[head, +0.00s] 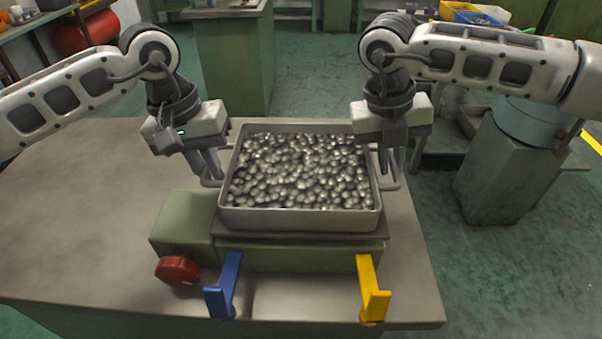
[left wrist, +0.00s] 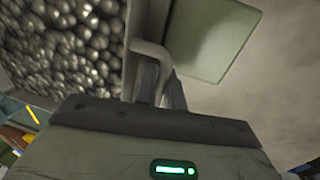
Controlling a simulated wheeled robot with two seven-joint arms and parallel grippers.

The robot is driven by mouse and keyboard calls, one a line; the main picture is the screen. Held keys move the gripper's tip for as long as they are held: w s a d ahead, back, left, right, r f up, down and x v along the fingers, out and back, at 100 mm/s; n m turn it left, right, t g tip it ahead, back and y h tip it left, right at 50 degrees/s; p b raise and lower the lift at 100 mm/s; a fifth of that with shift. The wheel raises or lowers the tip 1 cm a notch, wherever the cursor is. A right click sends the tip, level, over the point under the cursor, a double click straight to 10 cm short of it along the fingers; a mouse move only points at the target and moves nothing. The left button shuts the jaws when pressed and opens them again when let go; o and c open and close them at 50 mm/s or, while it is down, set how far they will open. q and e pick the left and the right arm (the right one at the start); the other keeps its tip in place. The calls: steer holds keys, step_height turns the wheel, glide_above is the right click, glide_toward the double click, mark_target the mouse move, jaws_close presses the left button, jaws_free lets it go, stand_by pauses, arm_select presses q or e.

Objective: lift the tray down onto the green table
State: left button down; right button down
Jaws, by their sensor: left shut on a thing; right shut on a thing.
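The tray (head: 300,219) is a grey metal box filled with shiny round metal pieces, and it sits level on or just above a green machine block (head: 300,250); I cannot tell if they touch. My left gripper (head: 211,176) is shut on the tray's left handle, which also shows in the left wrist view (left wrist: 148,55). My right gripper (head: 389,172) is shut on the tray's right handle. Both grippers point down, one at each side of the tray. The green table (head: 235,60) may be the green-sided bench at the back, with a grey top.
The machine stands on a wide grey-topped table (head: 80,220) with bare room at left. A red knob (head: 178,270), a blue bracket (head: 224,285) and a yellow bracket (head: 371,290) stick out in front. A green cabinet (head: 505,170) stands at right. Green floor lies between.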

arm_select(q)
steer(key=shift+r, duration=0.3)
arm_select(e)
steer(key=shift+r, duration=0.3)
